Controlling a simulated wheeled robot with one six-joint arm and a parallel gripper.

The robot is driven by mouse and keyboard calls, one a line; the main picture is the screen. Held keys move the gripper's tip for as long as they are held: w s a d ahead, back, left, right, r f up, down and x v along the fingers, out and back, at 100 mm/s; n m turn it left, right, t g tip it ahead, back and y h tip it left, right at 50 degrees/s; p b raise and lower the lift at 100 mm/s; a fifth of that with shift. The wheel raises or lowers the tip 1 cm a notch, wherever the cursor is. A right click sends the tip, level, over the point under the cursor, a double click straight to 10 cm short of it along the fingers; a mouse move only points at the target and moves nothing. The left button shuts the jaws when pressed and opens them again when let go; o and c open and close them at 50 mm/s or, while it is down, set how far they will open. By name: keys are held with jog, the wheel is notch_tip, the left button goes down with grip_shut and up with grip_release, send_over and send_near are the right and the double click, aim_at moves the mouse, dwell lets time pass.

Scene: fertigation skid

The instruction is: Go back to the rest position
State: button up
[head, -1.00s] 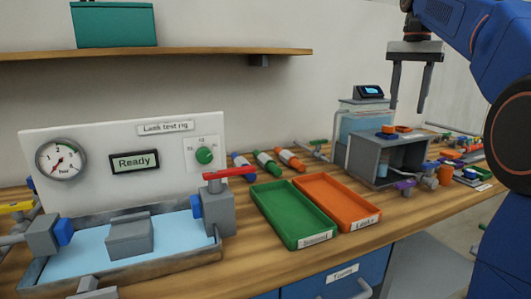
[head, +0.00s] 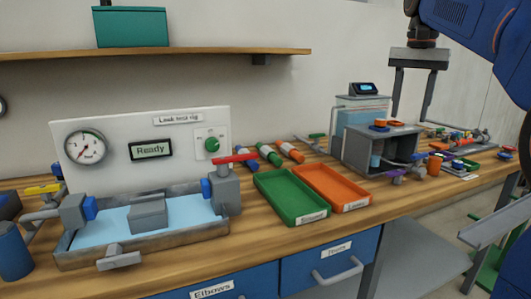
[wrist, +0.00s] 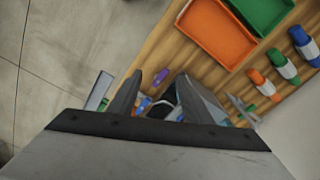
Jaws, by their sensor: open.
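My gripper (head: 415,93) hangs from my blue arm at the upper right of the head view, fingers pointing down. It is open, with nothing between the fingers. It is above the right part of the wooden bench, in front of the wall. In the wrist view its two fingers (wrist: 165,98) stand apart over the bench, and parts of the bench things below are hidden behind them.
The leak test rig (head: 140,150) with its water basin stands on the left. A green tray (head: 290,197) and an orange tray (head: 331,187) lie mid-bench. A grey open box (head: 380,148) and a clear tank (head: 362,112) stand under my gripper. A shelf (head: 200,55) runs above.

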jog(key=s+a+f+n+t, duration=0.1)
jog(key=s+a+f+n, duration=0.1)
jog(key=s+f, duration=0.7)
jog(key=s+a+f+n+t, duration=0.2)
jog(key=s+f, duration=0.7)
jog(key=f, duration=0.6)
jog(key=s+a+f+n+t, duration=0.1)
jog(key=s+a+f+n, duration=0.2)
jog(key=s+f, duration=0.7)
jog(key=shift+a+f+n, duration=0.4)
jog(key=shift+f+n, duration=0.2)
jog(key=shift+f, duration=0.35)
